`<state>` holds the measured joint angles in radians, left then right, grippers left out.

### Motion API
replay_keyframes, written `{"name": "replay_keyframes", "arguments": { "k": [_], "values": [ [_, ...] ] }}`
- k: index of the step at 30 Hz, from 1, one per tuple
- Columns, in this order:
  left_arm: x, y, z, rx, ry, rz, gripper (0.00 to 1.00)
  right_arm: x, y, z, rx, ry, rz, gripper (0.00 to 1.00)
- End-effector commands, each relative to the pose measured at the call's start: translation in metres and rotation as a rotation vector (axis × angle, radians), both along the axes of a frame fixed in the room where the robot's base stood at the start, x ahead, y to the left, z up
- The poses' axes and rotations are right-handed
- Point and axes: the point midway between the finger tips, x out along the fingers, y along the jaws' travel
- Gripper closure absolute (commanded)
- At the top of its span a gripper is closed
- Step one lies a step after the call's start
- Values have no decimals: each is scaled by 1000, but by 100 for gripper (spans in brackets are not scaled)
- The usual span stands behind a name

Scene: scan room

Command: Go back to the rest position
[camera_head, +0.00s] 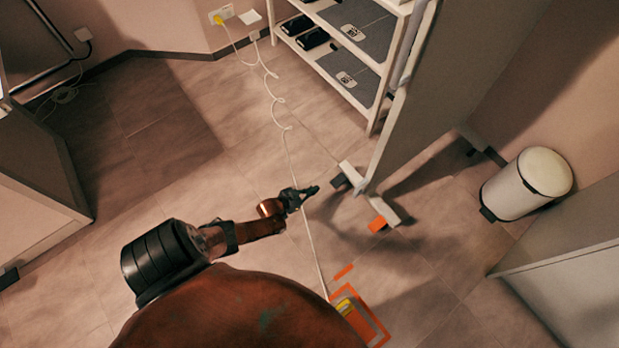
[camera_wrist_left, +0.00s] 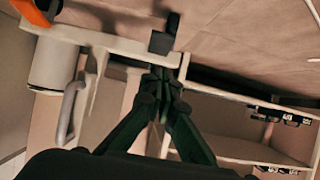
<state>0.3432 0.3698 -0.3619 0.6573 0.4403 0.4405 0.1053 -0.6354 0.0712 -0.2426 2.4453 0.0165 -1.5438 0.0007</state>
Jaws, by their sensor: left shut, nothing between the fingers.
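My left gripper (camera_head: 302,195) reaches out over the floor in the middle of the head view. Its fingers are shut and hold nothing. In the left wrist view the left gripper (camera_wrist_left: 163,75) shows with its fingertips together, in front of the white panel and shelf. My right gripper is not in either view.
A white panel (camera_head: 455,75) on feet stands right of my gripper, beside a shelf unit (camera_head: 370,85). A white bin (camera_head: 527,183) stands at the right. A white cable (camera_head: 291,150) runs along the floor past the gripper. Floor at the left (camera_head: 150,140) is clear.

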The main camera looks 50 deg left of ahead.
Motion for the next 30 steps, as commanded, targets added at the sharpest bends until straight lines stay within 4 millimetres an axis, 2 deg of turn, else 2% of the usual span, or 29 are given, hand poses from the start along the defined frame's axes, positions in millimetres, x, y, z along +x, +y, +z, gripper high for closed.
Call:
{"name": "replay_keyframes", "arguments": {
  "k": [6, 23, 26, 29, 30],
  "values": [
    [-9, 0, 0, -1, -1, 0, 100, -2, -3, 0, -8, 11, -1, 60],
    [-10, 0, -1, -1, 1, 0, 100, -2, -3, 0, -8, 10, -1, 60],
    [-18, -12, -7, -12, 28, -8, 100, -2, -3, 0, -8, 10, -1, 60],
    [-39, -40, -22, -33, 99, -30, 100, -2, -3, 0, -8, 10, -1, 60],
    [-52, -55, -28, -45, 140, -41, 100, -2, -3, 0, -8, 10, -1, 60]
  ]
}}
